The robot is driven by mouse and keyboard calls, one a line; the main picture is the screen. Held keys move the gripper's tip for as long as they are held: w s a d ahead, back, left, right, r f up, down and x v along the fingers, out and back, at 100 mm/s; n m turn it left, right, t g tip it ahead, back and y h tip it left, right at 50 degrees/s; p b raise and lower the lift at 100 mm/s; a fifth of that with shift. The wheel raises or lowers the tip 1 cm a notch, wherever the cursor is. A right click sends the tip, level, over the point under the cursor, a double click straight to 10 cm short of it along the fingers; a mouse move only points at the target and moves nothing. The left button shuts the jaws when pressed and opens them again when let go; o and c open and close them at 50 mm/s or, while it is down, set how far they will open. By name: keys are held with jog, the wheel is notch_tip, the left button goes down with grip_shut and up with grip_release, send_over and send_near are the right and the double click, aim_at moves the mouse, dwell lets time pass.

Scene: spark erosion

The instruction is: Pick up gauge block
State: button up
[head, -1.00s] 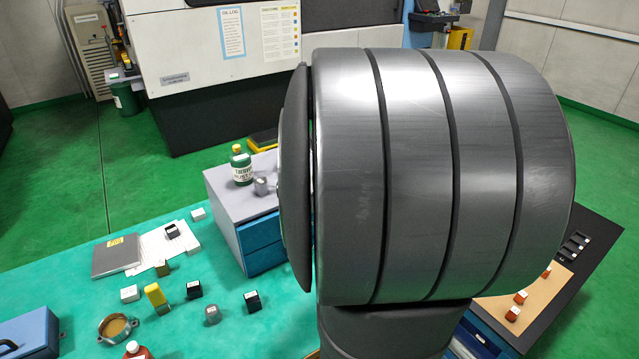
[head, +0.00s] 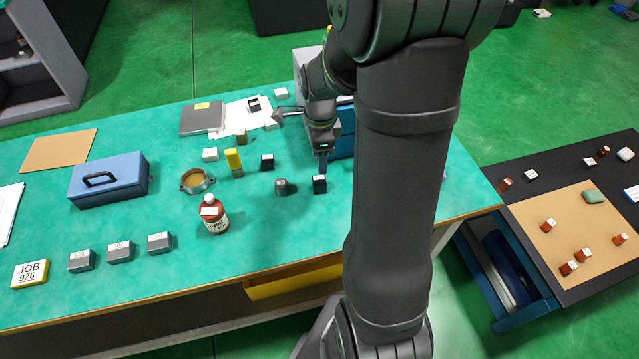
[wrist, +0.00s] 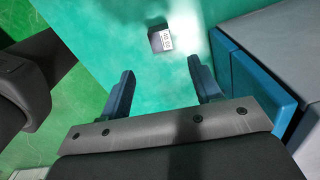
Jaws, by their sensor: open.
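A small dark block (head: 319,185) with a pale label stands on the green bench top, just below my gripper (head: 322,160). A dark block with a white label also shows in the wrist view (wrist: 159,41), ahead of the fingertips. I cannot read the labels well enough to say which block is the gauge block. In the wrist view my gripper (wrist: 160,78) has its two blue fingers wide apart with nothing between them. Another dark block (head: 267,162) stands further left, and a grey rounded piece (head: 282,188) lies between and nearer.
A blue-fronted drawer cabinet (wrist: 255,75) stands close to the right finger. Several grey labelled blocks (head: 120,252) line the front.

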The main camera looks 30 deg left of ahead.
aim_at(319, 180)
notch_tip(319, 180, down, 11)
jog(key=shift+a+r, duration=0.1)
dwell(0.5)
grip_shut()
